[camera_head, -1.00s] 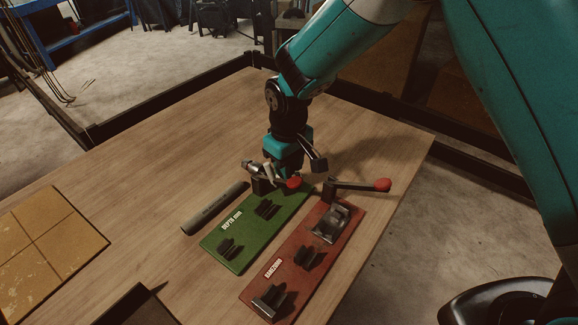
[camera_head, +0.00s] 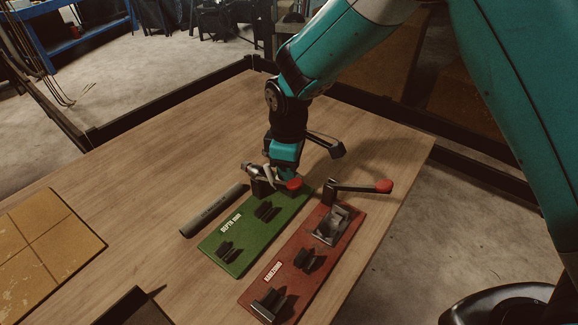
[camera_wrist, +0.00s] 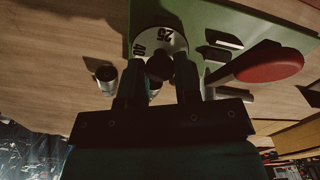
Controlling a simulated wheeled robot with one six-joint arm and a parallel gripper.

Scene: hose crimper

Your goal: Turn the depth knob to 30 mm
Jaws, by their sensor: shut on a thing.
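The green plate (camera_head: 229,247) marked DEPTH mm lies on the table. My gripper (camera_wrist: 155,84) is shut on this knob, one finger on each side. The fingers and knob hide part of the dial, so I cannot read the full scale or its pointer. In the head view, my gripper (camera_head: 266,184) is low over the plate's far end, and the dial is hidden.
A red-tipped lever (camera_head: 293,184) sits close beside my gripper; its tip is large in the wrist view (camera_wrist: 270,62). A red plate (camera_head: 283,268) with clamps and another red-tipped lever (camera_head: 383,186) lies to the right. A dark hose (camera_head: 213,210) lies left.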

